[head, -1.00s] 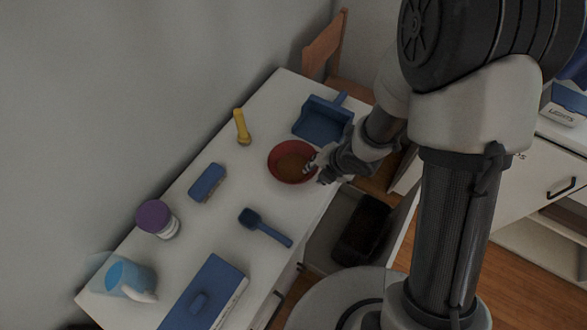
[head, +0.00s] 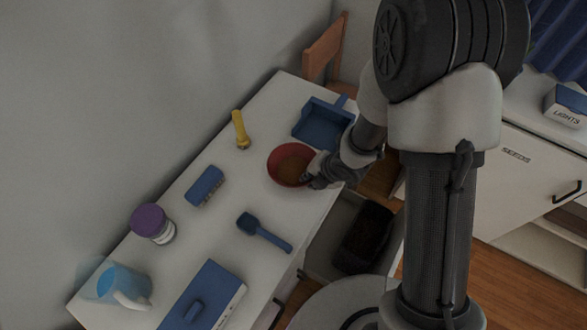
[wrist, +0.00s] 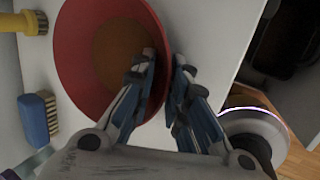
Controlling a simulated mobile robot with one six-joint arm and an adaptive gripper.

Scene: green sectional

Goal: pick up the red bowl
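The red bowl (head: 277,157) with a brown inside sits upright on the white table, near its right edge. My gripper (head: 312,177) is at the bowl's right rim in the head view. In the wrist view the bowl (wrist: 82,50) fills the upper middle. My gripper (wrist: 166,68) straddles the rim there, with the left finger inside the bowl and the right finger outside. The fingers are close together with the bowl's wall between them. The fingertips' contact is partly hidden in the head view.
A blue dustpan (head: 322,124) lies just behind the bowl. A yellow-handled brush (head: 241,130), blue brush (head: 205,186), blue scoop (head: 263,232), purple-lidded jar (head: 152,223), blue cup (head: 120,287) and blue-lidded box (head: 205,298) share the white table (head: 195,240). An open drawer (head: 335,222) is below.

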